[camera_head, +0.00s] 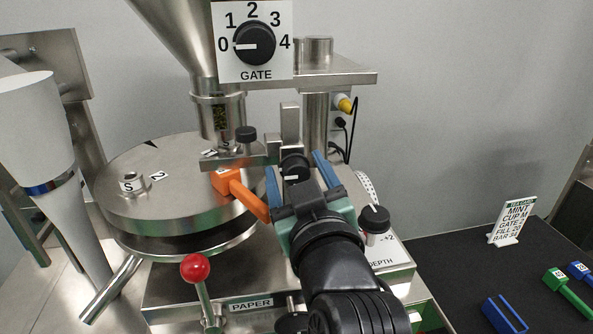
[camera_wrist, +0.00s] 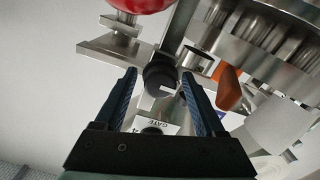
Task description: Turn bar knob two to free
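A black knob with a white pointer mark (camera_head: 294,167) sits on the metal machine, right of the hopper outlet. A second black knob (camera_head: 246,134) stands to its left on the metal bar under the outlet. No legible label shows which one is bar knob two. My gripper (camera_head: 295,162) is open, its two blue fingers on either side of the first knob with gaps between. In the wrist view a black knob (camera_wrist: 160,74) shows between the open fingertips (camera_wrist: 160,80); contact is not visible. Any "free" mark is hidden or too small to read.
An orange handle (camera_head: 240,190) lies close to my left finger. The GATE dial (camera_head: 254,43) is above, pointing to 0. The DEPTH knob (camera_head: 374,218) is at right, and a red-ball lever (camera_head: 195,267) at front. A dark table (camera_head: 450,275) holds a sign and coloured tools.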

